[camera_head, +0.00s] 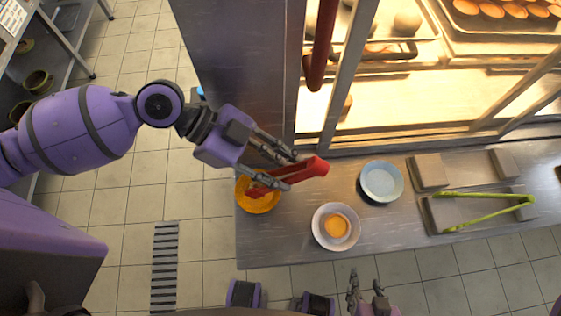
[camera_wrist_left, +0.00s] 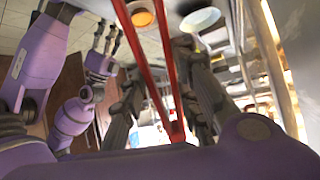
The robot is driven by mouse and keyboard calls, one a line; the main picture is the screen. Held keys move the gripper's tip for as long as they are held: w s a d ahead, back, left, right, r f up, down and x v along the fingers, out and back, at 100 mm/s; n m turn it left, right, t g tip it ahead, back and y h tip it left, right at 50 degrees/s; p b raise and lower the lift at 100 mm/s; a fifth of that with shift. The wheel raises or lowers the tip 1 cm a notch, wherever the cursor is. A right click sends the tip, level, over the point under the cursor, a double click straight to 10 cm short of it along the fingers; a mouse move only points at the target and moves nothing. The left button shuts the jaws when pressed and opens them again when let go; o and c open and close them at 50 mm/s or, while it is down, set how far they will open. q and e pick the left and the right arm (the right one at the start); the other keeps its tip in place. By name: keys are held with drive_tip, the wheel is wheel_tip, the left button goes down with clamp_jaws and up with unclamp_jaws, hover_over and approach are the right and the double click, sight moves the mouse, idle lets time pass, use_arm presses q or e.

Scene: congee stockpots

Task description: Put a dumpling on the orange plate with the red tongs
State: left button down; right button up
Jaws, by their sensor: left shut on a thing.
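My left gripper (camera_head: 288,171) is shut on the red tongs (camera_head: 315,167), above the counter's left end. The tongs' thin end reaches over the orange plate (camera_head: 252,204) and partly covers it. In the left wrist view the tongs' two red arms (camera_wrist_left: 166,60) stand apart at the top; their tips are out of frame. A round orange-brown piece, perhaps a dumpling (camera_head: 336,226), lies in a white dish (camera_head: 317,229); it also shows in the left wrist view (camera_wrist_left: 142,17). I cannot tell whether the tongs hold anything. My right gripper (camera_head: 366,290) is open and empty before the counter's front edge.
A pale blue plate (camera_head: 381,181) stands right of the white dish.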

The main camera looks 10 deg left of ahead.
drive_tip(key=shift+a+r, duration=0.1)
use_arm(q)
drive_tip(key=c, duration=1.7)
unclamp_jaws()
use_arm(e)
drive_tip(key=shift+s+f, duration=0.2)
drive_tip(key=shift+s, duration=0.1)
drive_tip(key=shift+s+f, duration=0.1)
